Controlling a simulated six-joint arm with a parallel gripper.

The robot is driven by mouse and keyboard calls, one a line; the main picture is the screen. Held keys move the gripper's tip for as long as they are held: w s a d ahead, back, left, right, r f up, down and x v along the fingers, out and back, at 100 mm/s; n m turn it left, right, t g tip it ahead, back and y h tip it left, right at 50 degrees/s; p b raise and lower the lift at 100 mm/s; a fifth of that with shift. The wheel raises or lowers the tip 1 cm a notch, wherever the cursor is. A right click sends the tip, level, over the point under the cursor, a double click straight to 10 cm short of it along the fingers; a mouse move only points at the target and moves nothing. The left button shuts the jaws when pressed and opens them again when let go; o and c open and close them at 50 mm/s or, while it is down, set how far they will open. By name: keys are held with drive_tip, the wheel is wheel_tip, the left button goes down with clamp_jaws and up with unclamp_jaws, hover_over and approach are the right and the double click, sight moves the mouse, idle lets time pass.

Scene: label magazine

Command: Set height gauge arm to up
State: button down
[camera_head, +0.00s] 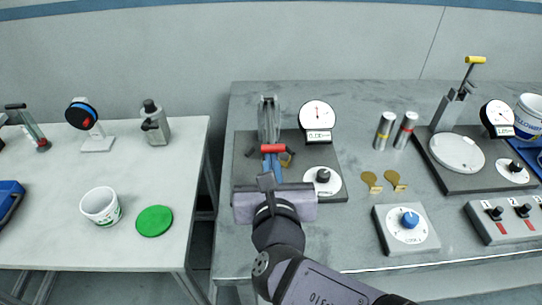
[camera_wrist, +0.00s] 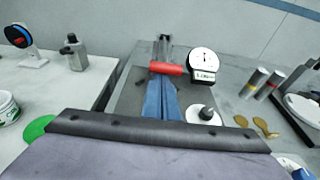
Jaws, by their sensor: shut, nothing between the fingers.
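The device I take for the height gauge stands on a grey base plate (camera_head: 325,185). It has a grey frame (camera_head: 267,112), a red bar handle (camera_head: 273,148) and a round dial (camera_head: 318,115) with a small readout. In the wrist view the red handle (camera_wrist: 167,68) lies crosswise in front of the frame, beside the dial (camera_wrist: 203,61). The arm's exact tilt is hard to tell. My gripper (camera_head: 270,157) is shut and empty; its blue fingers point at the handle. In the wrist view the fingertips (camera_wrist: 160,80) are just below the handle; whether they touch it is unclear.
A black knob (camera_head: 323,175) sits right of my fingers. A second fixture has a raised yellow-handled lever (camera_head: 475,60). A blue-knob box (camera_head: 408,228) is at front right. A gap separates the left table (camera_head: 60,235).

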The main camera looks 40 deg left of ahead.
drive_tip(key=r+g+h+p, duration=0.1)
drive_tip(key=r+p, duration=0.2)
drive_tip(key=p, duration=0.2)
drive_tip(key=w+a+r+g+h+p, duration=0.1)
drive_tip(key=r+p, duration=0.2)
drive_tip(key=p, duration=0.2)
drive_tip(key=r+p, duration=0.3)
drive_tip(key=p, duration=0.3)
drive_tip(key=shift+w+a+r+g+h, duration=0.1)
drive_tip(key=shift+w+a+g+h, duration=0.1)
drive_tip(key=shift+g+h, duration=0.2)
drive_tip(key=w+a+r+p, duration=1.2)
drive_tip(key=p, duration=0.2)
drive_tip(key=shift+r+p, duration=0.35)
drive_tip(key=shift+r, duration=0.05)
drive_tip(key=shift+d+f, duration=0.15)
